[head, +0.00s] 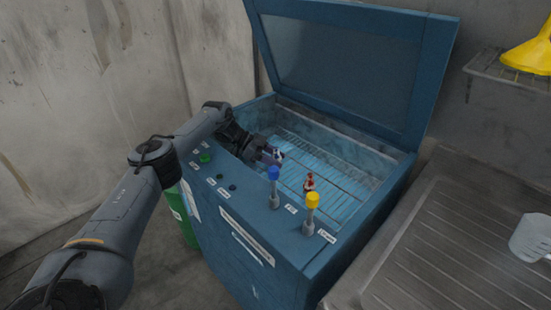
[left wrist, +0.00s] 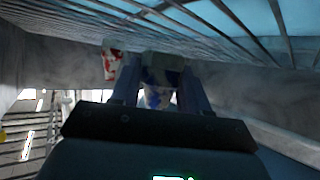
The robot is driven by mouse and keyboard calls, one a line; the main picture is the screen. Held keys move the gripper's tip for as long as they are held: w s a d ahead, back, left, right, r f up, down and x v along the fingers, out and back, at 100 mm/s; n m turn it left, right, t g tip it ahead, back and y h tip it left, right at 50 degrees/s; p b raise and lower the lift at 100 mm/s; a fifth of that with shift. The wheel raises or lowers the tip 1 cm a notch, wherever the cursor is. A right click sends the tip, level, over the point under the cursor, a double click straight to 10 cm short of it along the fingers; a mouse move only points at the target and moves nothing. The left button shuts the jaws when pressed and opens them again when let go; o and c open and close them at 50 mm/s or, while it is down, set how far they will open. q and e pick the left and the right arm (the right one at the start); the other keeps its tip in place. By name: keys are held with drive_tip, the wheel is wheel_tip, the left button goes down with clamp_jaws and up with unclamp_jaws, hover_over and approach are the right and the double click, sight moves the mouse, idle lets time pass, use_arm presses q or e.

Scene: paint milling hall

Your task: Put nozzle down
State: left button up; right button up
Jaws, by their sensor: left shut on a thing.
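My left gripper (head: 269,155) reaches down inside the open blue cabinet (head: 257,240), near its left side. It is shut on a pale nozzle (head: 279,154) with blue-purple stains. In the left wrist view, the blue-stained nozzle (left wrist: 158,96) sits between the two fingers, low by the wire rack (left wrist: 225,42). I cannot tell whether it touches the rack. A second nozzle (head: 309,182), white with red stains, stands on the rack to the right; it also shows in the left wrist view (left wrist: 110,62). My right gripper is not in view.
The cabinet's lid (head: 350,65) stands open behind. A blue-topped knob (head: 273,175) and a yellow-topped knob (head: 312,202) rise from the front edge. Much of the rack at the back right is clear. A ribbed steel drainboard (head: 450,250) with a clear beaker (head: 531,237) lies to the right.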

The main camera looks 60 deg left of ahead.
use_arm(q)
drive_tip(key=shift+f, duration=0.5)
drive_tip(key=o, duration=1.1)
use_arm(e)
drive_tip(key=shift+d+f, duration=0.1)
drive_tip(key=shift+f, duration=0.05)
